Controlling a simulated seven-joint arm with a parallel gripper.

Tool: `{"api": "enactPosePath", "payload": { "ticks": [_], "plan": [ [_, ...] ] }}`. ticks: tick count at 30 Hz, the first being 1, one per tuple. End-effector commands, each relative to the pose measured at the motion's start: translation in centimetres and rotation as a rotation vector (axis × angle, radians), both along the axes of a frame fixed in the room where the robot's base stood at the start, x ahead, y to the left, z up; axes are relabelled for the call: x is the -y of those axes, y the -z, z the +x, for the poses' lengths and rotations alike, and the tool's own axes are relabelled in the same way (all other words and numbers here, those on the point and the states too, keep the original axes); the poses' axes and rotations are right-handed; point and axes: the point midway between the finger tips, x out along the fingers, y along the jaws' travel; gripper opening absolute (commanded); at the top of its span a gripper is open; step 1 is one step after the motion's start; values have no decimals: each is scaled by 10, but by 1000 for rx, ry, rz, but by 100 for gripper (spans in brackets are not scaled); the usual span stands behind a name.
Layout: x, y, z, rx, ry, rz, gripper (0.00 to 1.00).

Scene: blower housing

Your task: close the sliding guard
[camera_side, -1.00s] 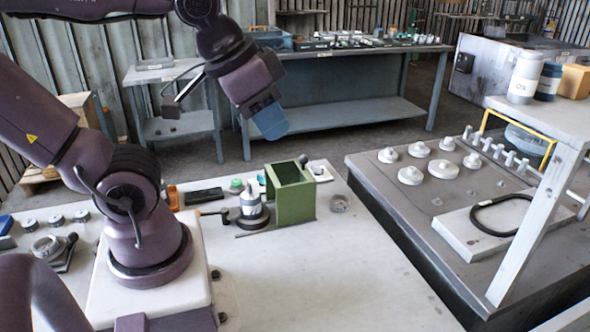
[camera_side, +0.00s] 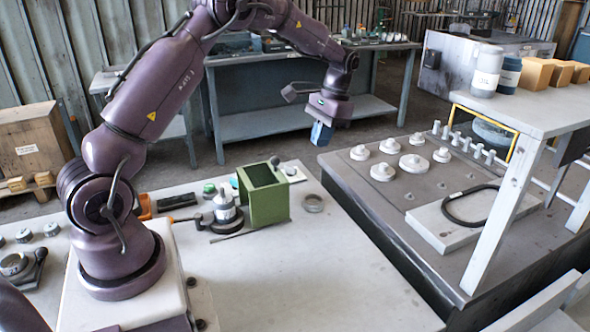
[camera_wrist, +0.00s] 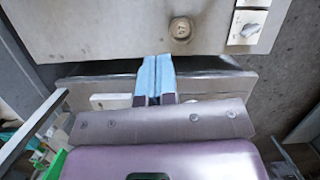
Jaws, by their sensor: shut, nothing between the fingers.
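No part is plainly recognisable as the sliding guard. A green, open-topped box (camera_side: 268,206) with a black knob (camera_side: 275,161) at its upper rim stands on the pale worktable; I cannot tell whether the guard belongs to it. My gripper (camera_side: 321,134) hangs fingers-down, behind and to the right of the green box in the side view, well apart from it. In the wrist view its blue fingers (camera_wrist: 155,76) are pressed together with nothing between them. A flat grey surface with a round fitting (camera_wrist: 180,29) lies beyond the fingertips.
A grey platform (camera_side: 345,176) with several pale round flanged parts (camera_side: 383,172) stands right of the worktable (camera_side: 300,278). A dark ring (camera_side: 470,204) lies on a pale slab there. A metal cylinder (camera_side: 224,203) stands left of the green box. The worktable's front is clear.

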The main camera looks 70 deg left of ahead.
Motion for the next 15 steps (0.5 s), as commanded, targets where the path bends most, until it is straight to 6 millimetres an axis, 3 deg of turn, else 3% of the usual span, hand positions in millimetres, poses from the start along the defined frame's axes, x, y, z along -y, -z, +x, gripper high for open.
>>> {"api": "enactPosePath", "payload": {
  "ticks": [1, 4, 10, 15],
  "plan": [
    [-12, 16, 8, -34, 7, -9, 0],
    [-26, 26, 20, -74, 37, -20, 0],
    [-34, 0, 32, -86, 103, -25, 0],
    [-32, 9, 24, -114, 127, -45, 0]
  ]
}}
